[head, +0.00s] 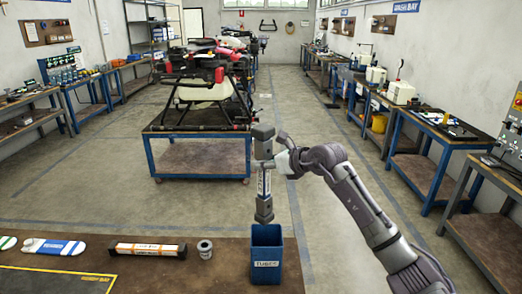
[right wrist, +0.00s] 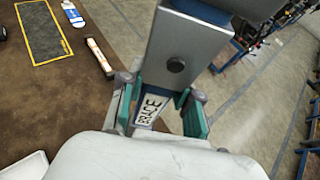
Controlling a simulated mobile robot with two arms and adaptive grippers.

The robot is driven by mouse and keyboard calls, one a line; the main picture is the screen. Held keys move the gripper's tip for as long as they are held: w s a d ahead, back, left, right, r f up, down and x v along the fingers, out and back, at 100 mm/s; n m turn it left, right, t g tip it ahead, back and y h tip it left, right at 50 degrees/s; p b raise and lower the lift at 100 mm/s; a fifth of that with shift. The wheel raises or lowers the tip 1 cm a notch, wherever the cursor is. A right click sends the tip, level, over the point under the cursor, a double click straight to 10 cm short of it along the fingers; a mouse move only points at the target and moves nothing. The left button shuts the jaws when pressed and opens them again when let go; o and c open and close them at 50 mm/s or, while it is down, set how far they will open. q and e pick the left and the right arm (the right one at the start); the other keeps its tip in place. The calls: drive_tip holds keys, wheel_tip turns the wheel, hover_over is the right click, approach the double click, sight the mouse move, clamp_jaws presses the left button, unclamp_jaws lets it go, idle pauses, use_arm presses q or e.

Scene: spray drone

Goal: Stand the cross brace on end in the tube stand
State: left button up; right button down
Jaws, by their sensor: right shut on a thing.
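The cross brace (head: 264,184) is upright in the head view, with grey blocky ends and a white label on its shaft. My right gripper (head: 272,163) is shut on its upper part. In the right wrist view the teal finger pads (right wrist: 163,106) sit either side of the brace shaft, by the BRACE label (right wrist: 150,109); its grey end block (right wrist: 184,55) is close to the camera. The tube stand (head: 266,266) is a blue open-topped box on the bench. The brace's lower end is just above its back rim in the picture; the exact gap cannot be told. My left gripper is not in view.
The brown bench (head: 222,274) also bears an orange-and-white labelled bar (head: 147,249), a small grey cylinder (head: 205,248) and a blue-and-white piece (head: 54,247). A drone (head: 205,82) stands on a blue cart (head: 200,158) behind. Workbenches line both walls.

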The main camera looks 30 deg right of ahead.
sight(270, 212)
drive_tip(key=f+b, duration=0.1)
drive_tip(key=d+f+b, duration=0.1)
drive_tip(key=f, duration=0.1)
drive_tip(key=shift+f+b, duration=0.3)
drive_tip(key=shift+s+f+b, duration=0.15)
drive_tip(key=shift+f+b, duration=0.45)
drive_tip(key=shift+f, duration=0.35)
drive_tip(key=shift+f+b, duration=4.75)
drive_tip(key=shift+f, duration=1.7)
